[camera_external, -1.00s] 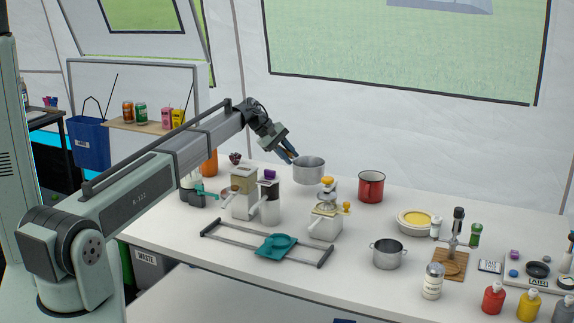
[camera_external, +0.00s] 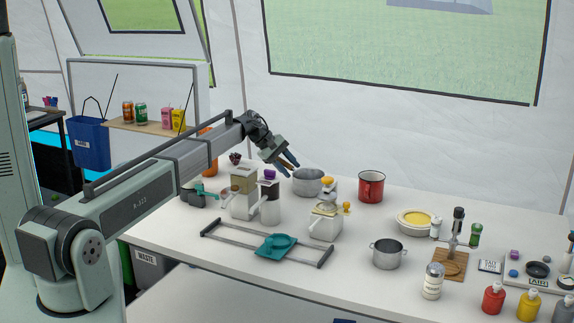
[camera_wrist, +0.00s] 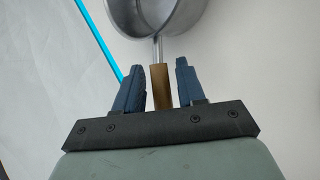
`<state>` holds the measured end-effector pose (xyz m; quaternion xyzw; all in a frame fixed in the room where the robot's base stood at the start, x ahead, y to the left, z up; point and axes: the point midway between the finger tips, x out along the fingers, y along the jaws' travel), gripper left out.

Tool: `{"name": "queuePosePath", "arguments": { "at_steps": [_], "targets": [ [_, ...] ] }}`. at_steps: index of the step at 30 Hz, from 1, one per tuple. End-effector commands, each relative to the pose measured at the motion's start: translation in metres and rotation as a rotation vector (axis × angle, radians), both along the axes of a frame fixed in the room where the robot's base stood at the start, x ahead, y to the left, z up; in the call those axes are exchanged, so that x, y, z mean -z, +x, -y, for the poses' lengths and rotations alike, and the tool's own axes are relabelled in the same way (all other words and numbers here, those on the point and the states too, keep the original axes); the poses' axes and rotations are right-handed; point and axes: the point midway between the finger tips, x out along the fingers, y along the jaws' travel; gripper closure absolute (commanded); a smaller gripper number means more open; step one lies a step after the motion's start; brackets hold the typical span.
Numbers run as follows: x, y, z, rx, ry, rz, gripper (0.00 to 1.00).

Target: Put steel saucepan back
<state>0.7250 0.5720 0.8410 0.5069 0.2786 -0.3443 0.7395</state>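The steel saucepan (camera_external: 307,186) sits at the back of the white table, left of the red mug. Its bottom is partly hidden behind the orange-topped grinder. In the wrist view the saucepan's bowl (camera_wrist: 149,24) is at the top, and its brown handle (camera_wrist: 160,88) points back between my fingers. My gripper (camera_external: 288,166) is above the table's back edge, beside the saucepan. It also shows in the wrist view (camera_wrist: 160,85). Its blue fingers are open on either side of the handle, with a narrow gap on each side.
A red mug (camera_external: 371,188) stands right of the saucepan. The tent wall is close behind.

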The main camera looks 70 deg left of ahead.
Motion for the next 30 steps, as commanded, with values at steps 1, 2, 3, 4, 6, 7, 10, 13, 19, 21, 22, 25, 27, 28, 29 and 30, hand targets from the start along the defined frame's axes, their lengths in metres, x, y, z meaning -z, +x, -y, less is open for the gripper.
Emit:
{"name": "queuePosePath", "arguments": {
  "at_steps": [1,2,3,4,6,7,10,13,19,21,22,25,27,28,29,30],
  "targets": [
    [0.0,0.0,0.0,0.0,0.0,0.0,0.55],
    [0.0,0.0,0.0,0.0,0.0,0.0,0.53],
    [0.0,0.0,0.0,0.0,0.0,0.0,0.5],
    [0.0,0.0,0.0,0.0,0.0,0.0,0.5],
    [0.0,0.0,0.0,0.0,0.0,0.0,0.5],
    [0.0,0.0,0.0,0.0,0.0,0.0,0.5],
    [-0.001,0.0,0.0,0.0,0.0,0.0,0.5],
    [-0.005,-0.002,-0.001,-0.001,0.001,0.001,0.5],
    [-0.024,-0.019,-0.007,-0.002,0.001,0.0,0.5],
    [-0.035,-0.026,-0.01,-0.002,0.002,0.001,0.5],
    [-0.039,-0.03,-0.011,-0.002,0.002,0.001,0.5],
    [-0.054,-0.041,-0.015,-0.003,0.001,0.001,0.5],
    [-0.063,-0.049,-0.018,-0.002,0.002,0.001,0.5],
    [-0.067,-0.052,-0.019,-0.001,0.001,0.001,0.5],
    [-0.07,-0.054,-0.02,-0.001,0.001,0.001,0.5],
    [-0.074,-0.058,-0.021,-0.001,0.001,0.001,0.5]
  ]
}}
